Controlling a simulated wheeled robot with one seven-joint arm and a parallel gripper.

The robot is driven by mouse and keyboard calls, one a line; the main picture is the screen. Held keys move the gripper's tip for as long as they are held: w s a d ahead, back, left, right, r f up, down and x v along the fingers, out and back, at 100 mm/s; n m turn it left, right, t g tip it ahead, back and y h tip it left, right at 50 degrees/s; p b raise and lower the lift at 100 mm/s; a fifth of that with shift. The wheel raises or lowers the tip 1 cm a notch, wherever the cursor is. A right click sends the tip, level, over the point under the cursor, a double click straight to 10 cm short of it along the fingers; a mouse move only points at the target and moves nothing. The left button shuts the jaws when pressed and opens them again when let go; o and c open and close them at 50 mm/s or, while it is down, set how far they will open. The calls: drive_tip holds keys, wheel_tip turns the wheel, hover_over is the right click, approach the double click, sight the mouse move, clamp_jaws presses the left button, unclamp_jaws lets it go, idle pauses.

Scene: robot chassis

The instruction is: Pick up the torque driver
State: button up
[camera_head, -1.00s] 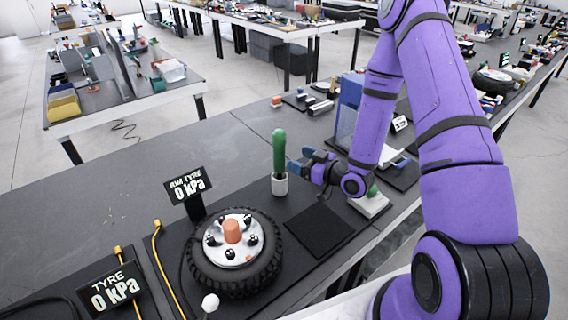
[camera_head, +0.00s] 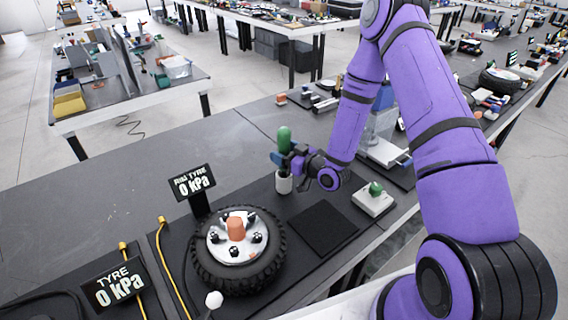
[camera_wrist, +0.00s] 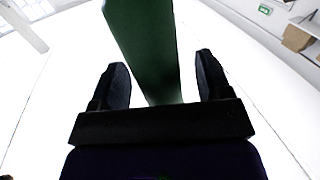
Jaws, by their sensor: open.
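The green torque driver (camera_head: 284,138) stands upright in a small white cup (camera_head: 284,184) on the dark bench, behind and right of the tyre. My gripper (camera_head: 287,160) is at its middle, just above the cup, and hides part of it. In the wrist view the green body (camera_wrist: 148,45) of the driver stands between the two dark fingers of my gripper (camera_wrist: 160,68). The fingers are open, with a gap showing on each side of the driver. The driver's lower end is hidden in the cup.
A tyre on a rim (camera_head: 238,250) lies in front, with a rim pressure display (camera_head: 193,182) behind it and a tyre display (camera_head: 115,287) left. A black mat (camera_head: 322,228) and a white box with a green button (camera_head: 373,199) are right. The bench left of the cup is clear.

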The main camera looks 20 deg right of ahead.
drive_tip(key=shift+x, duration=0.95)
drive_tip(key=c, duration=1.1)
drive_tip(key=shift+r, duration=9.55)
